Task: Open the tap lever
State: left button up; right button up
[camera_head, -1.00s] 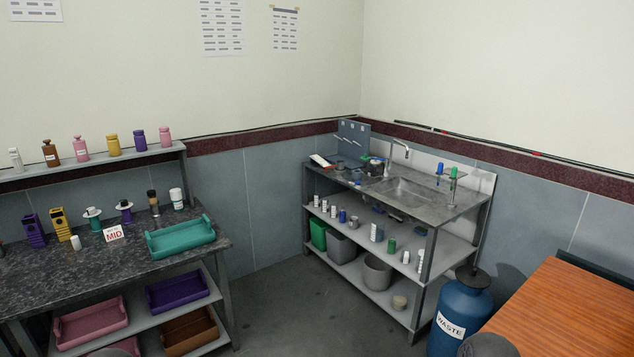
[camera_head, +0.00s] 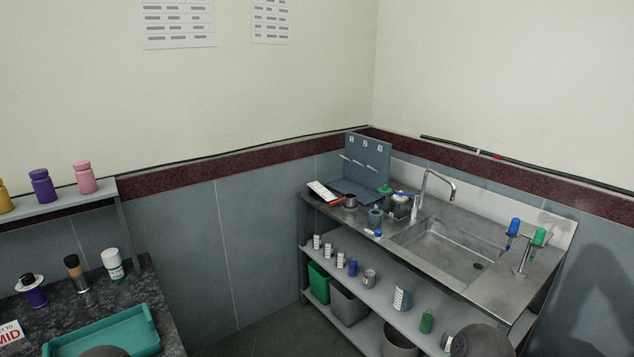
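The tap (camera_head: 423,192) is a curved metal spout at the back left of the sink (camera_head: 449,247), on the metal bench ahead of me. A small blue piece (camera_head: 405,193) shows beside the tap's base; I cannot tell if it is the lever. Neither of my grippers is in view. Dark rounded shapes at the bottom edge are probably parts of my own arms.
A stand (camera_head: 522,257) with blue and green items is right of the sink. Jars, a cup (camera_head: 350,201) and a grey panel (camera_head: 368,160) are on the left. A teal tray (camera_head: 104,333) lies on the dark counter at left. Floor between is free.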

aim_at(417, 195)
jog(key=i+z, duration=0.1)
jog(key=i, duration=0.65)
jog(key=i+j, duration=0.15)
jog(key=i, duration=0.55)
jog(key=i+j+z, duration=0.15)
jog(key=i, duration=0.6)
